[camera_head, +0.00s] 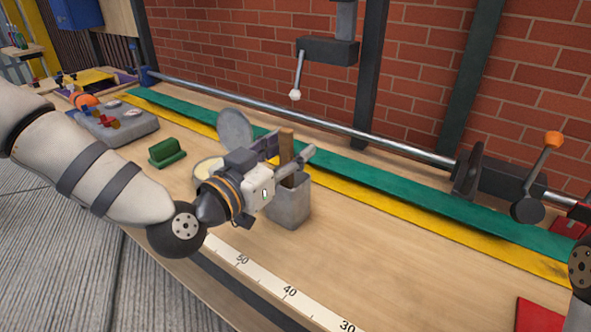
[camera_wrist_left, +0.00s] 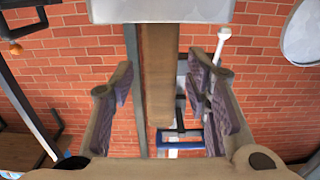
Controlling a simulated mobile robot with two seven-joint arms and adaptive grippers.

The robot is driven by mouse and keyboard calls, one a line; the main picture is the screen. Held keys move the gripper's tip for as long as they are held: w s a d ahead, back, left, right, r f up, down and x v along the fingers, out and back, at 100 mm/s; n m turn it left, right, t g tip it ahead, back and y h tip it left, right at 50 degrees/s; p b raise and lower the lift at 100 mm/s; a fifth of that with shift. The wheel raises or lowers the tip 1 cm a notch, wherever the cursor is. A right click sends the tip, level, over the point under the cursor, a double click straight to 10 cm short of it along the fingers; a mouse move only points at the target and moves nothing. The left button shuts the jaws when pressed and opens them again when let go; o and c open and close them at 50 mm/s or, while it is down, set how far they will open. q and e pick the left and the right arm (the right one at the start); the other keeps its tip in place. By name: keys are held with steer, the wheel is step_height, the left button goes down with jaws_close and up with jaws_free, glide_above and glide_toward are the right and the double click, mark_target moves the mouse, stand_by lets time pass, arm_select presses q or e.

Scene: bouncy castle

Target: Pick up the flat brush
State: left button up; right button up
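The brush's flat wooden handle (camera_head: 287,143) stands upright in a grey square holder (camera_head: 290,205) on the bench; its lower end is hidden inside. My left gripper (camera_head: 291,156) is just above the holder, with its fingers on either side of the handle. In the left wrist view the wooden handle (camera_wrist_left: 158,85) runs between the two open fingers of my left gripper (camera_wrist_left: 158,88), with a gap on each side. My right gripper is not in view; only part of my right arm shows at the right edge.
A round tin (camera_head: 207,168) and a grey disc (camera_head: 235,130) stand left of the holder. A green block (camera_head: 167,152) lies further left. A metal rail (camera_head: 340,122) runs along the back.

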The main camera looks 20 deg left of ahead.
arm_select(q)
steer(key=shift+s+a+r, duration=0.15)
steer(key=shift+s+r, duration=0.05)
steer(key=shift+s, duration=0.2)
steer(key=c, duration=0.8)
steer(key=shift+w+f, duration=0.15)
jaws_close()
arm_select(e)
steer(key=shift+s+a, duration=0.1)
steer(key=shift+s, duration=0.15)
